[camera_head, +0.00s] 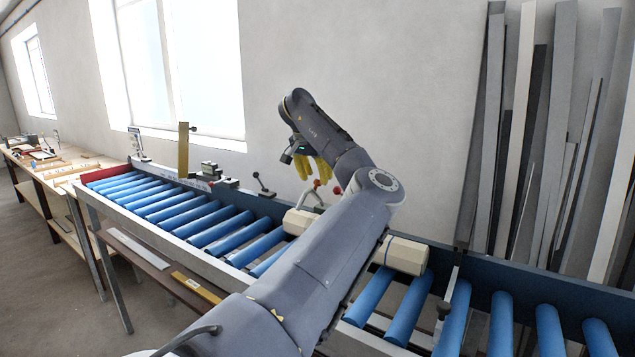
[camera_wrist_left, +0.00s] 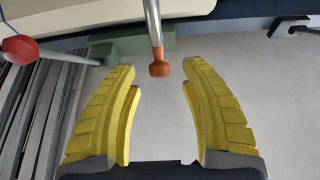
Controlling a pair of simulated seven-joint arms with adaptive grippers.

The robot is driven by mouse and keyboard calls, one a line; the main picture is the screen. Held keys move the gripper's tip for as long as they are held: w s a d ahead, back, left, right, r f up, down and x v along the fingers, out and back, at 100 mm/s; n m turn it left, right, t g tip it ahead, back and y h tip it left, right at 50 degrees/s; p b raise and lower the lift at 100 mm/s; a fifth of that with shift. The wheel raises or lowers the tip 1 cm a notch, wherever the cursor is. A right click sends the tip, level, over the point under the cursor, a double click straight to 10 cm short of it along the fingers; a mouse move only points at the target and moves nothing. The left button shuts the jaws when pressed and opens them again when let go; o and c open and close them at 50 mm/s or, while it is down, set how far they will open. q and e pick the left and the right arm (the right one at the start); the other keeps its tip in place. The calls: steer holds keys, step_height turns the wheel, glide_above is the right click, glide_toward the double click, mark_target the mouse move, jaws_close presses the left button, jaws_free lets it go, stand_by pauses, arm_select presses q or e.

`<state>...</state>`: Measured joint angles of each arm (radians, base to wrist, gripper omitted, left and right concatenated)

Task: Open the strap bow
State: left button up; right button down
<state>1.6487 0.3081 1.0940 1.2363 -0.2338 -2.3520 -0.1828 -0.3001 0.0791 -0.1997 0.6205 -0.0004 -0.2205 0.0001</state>
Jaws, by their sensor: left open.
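My left gripper (camera_head: 313,170) has yellow fingers that point down above the roller conveyor, near two small red knobs. In the left wrist view the left gripper (camera_wrist_left: 160,84) is open, its fingers wide apart. A metal rod with an orange end (camera_wrist_left: 160,67) reaches from the top edge to the space between the fingertips; neither finger touches it in the picture. A red ball knob (camera_wrist_left: 20,49) on a thin rod is left of the fingers. In the head view a pale bent rod (camera_head: 309,195), possibly the strap bow, stands below the fingers. My arm hides part of that area.
Blue rollers (camera_head: 205,229) run along the conveyor. Pale blocks sit on it, one right of my arm (camera_head: 405,254) and one left (camera_head: 297,220). A black lever (camera_head: 261,184) and a yellow upright (camera_head: 183,151) stand at the far rail. Tall profiles (camera_head: 535,130) lean on the wall.

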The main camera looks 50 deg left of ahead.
arm_select(q)
steer(key=shift+x, duration=1.05)
jaws_close()
